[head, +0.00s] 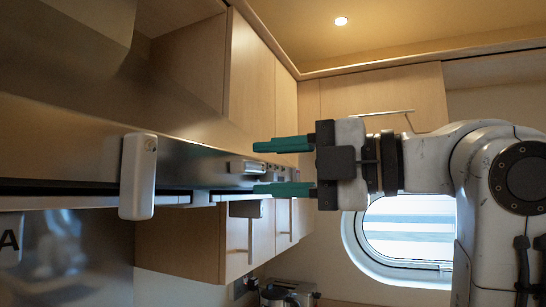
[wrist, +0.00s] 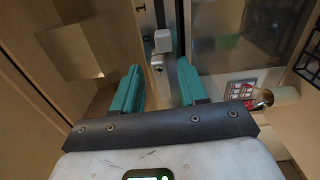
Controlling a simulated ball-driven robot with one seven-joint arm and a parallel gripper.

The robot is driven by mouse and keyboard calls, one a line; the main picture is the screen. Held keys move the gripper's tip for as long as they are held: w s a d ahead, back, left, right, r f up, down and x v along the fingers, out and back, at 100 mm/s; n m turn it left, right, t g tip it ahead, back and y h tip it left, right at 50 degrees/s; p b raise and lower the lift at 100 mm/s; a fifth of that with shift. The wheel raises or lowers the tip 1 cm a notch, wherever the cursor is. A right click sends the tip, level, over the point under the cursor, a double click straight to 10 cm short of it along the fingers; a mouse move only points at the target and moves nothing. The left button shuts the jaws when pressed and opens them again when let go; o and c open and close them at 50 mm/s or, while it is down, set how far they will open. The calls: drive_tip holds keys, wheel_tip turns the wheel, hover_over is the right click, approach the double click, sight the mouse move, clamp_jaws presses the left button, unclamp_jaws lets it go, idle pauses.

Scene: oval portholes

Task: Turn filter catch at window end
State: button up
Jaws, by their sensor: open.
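My gripper (head: 256,167) is open, with its two teal fingers apart and pointing left along the steel hood (head: 195,150). A white catch-like block (head: 138,175) hangs upright across the hood's dark slot, left of the fingertips and clear of them. A smaller grey block (head: 245,208) sits on the edge just below the lower finger, towards the window end; contact cannot be told. In the wrist view, my gripper (wrist: 158,82) is open and empty. A pale block (wrist: 162,40) and a smaller one (wrist: 157,63) lie beyond the fingertips, roughly between them.
An oval window (head: 408,238) is at the right behind my arm. Wooden cupboards (head: 250,75) stand above and behind the hood, with another cupboard (head: 190,243) below it. A kettle-like appliance (head: 288,293) is low down.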

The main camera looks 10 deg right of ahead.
drive_tip(key=shift+w+a, duration=0.15)
drive_tip(key=shift+a, duration=0.1)
clamp_jaws()
idle(0.3)
